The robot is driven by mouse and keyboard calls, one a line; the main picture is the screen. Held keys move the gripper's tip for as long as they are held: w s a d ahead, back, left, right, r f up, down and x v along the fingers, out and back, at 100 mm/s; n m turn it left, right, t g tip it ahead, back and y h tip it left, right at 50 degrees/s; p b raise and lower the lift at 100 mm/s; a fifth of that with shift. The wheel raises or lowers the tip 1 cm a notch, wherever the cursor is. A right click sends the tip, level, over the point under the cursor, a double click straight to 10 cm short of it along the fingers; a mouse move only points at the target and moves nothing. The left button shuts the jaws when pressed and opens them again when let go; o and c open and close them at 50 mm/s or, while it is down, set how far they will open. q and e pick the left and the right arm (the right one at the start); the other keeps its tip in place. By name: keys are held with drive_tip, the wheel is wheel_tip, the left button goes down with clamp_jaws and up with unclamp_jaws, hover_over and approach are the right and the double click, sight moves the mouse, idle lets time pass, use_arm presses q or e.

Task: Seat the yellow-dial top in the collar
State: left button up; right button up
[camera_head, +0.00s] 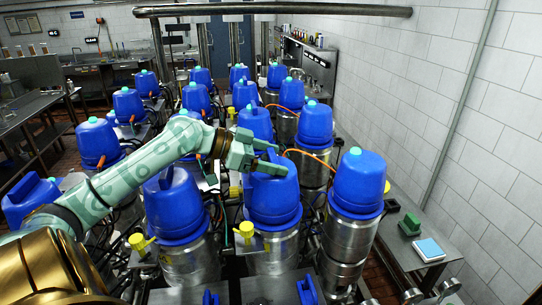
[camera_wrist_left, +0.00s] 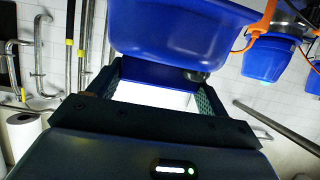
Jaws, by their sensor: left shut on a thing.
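My left gripper (camera_head: 270,160) is shut on the raised handle of a blue domed top (camera_head: 272,200) at the front middle. In the left wrist view the blue top (camera_wrist_left: 180,35) fills the upper middle, its handle (camera_wrist_left: 165,72) between the jaws. The top is about upright over a steel cylinder (camera_head: 277,248). I cannot tell whether it rests in the collar or hangs just above it, as the lower rim hides the joint. No dial shows clearly on this top. A yellow valve (camera_head: 247,230) is beside its lower left. My right gripper is not in view.
Similar blue-topped cylinders stand close at the left (camera_head: 175,205) and right (camera_head: 358,185), with more rows behind. Orange hoses (camera_head: 312,156) run between them. A side bench at the right holds a green block (camera_head: 410,224) and a white-and-blue box (camera_head: 429,250). Room is tight between cylinders.

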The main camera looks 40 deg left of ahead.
use_arm(q)
drive_tip(key=shift+f, duration=0.2)
drive_tip(key=o, duration=1.7)
drive_tip(key=shift+o, duration=0.2)
wheel_tip(320, 180, up, 3)
drive_tip(key=shift+b, duration=1.05)
drive_tip(key=s+d+r+b, duration=0.3)
drive_tip(key=s+d+r, duration=0.6)
drive_tip(key=s+r, duration=0.1)
drive_tip(key=shift+s, duration=0.35)
